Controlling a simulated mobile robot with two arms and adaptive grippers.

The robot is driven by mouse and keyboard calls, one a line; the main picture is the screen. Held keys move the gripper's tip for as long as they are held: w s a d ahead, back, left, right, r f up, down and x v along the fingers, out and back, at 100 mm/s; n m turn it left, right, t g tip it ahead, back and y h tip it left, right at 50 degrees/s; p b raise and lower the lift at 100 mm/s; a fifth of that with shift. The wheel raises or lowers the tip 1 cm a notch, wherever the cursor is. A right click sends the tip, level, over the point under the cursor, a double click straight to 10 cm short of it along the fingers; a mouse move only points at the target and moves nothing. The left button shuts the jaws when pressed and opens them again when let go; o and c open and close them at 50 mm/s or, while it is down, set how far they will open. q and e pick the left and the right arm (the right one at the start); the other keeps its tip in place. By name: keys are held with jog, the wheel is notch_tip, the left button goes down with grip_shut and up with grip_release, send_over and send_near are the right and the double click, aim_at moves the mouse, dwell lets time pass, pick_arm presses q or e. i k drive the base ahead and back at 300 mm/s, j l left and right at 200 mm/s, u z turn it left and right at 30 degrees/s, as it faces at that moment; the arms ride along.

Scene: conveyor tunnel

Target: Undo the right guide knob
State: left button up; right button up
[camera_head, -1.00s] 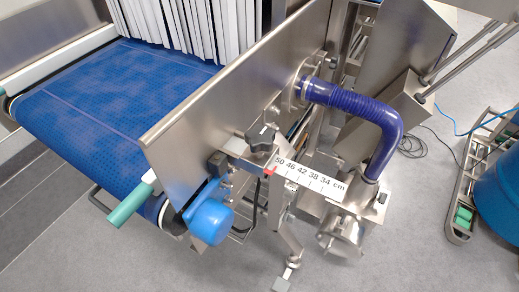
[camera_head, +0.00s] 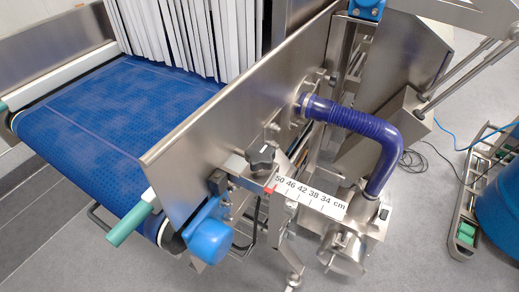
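The guide knob (camera_head: 262,157) is a black, lobed star knob in the head view. It sits on a metal bracket at the lower edge of the steel guide plate (camera_head: 235,105), just above the white scale strip (camera_head: 310,194). The strip reads 50 to 34 cm, and a red pointer (camera_head: 269,190) is at its 50 end. Whether the knob is tight or loose cannot be told. Neither of my grippers shows in this view, and nothing touches the knob.
A purple hose (camera_head: 360,125) arches right of the knob down to a metal unit (camera_head: 342,250). A blue motor cap (camera_head: 210,242) and green-ended roller (camera_head: 128,224) stick out at the lower left. The blue belt (camera_head: 110,120) lies behind the plate. Grey floor is open in front.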

aim_at(261, 157)
jog(key=k+j+z, duration=0.25)
jog(key=z, duration=0.2)
jog(key=k+j+z, duration=0.35)
jog(key=z, duration=0.15)
